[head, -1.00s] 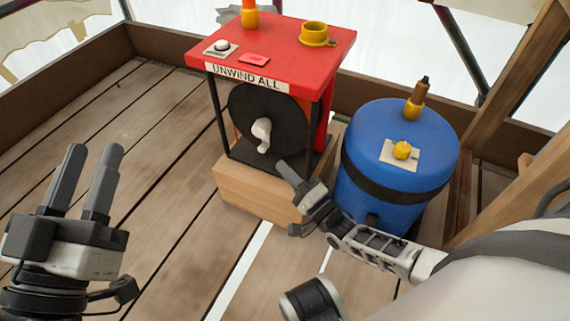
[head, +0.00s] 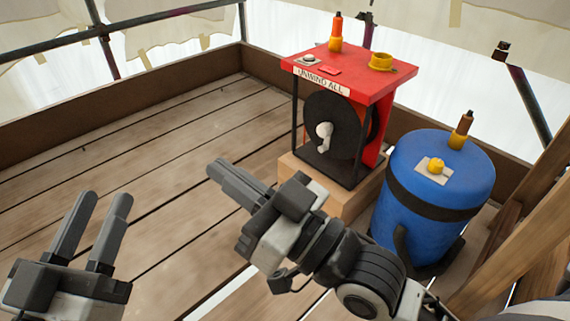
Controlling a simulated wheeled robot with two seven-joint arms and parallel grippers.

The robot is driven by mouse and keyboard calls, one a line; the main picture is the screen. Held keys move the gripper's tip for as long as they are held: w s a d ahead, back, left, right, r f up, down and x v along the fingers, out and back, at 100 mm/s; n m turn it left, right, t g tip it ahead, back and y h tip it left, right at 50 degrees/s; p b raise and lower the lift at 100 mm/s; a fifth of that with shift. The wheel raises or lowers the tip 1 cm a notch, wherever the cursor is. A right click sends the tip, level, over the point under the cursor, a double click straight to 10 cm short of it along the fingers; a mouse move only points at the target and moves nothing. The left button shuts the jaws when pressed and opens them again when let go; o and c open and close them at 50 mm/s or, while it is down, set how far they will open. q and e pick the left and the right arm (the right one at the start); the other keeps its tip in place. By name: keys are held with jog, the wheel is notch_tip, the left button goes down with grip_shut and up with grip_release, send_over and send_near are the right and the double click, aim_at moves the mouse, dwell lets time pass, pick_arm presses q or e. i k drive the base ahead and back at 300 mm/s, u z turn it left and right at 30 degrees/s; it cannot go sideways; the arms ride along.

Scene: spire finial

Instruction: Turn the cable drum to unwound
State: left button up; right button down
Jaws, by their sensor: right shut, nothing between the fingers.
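The cable drum is a black disc (head: 335,120) with a pale crank handle (head: 324,134) at its middle. It is set in a red-topped stand (head: 350,70) labelled "UNWIND ALL", on a wooden block (head: 335,195). My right gripper (head: 222,172) is shut and empty, in front of and to the left of the drum, apart from the handle. My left gripper (head: 102,205) is open and empty at the lower left, over the floor. How much cable is on the drum cannot be told.
A blue barrel (head: 440,190) with a yellow knob stands right of the stand, close to my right arm. An orange-tipped bottle (head: 336,34) and a yellow cup (head: 381,62) are on the red top. The plank floor (head: 150,140) at left is clear.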

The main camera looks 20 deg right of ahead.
aim_at(333, 121)
jog(key=u, duration=1)
jog(key=i, duration=0.5)
jog(key=z, duration=0.65)
jog(key=i, duration=1.05)
jog(key=z, duration=1.4)
jog(key=i, duration=0.35)
jog(key=z, duration=0.3)
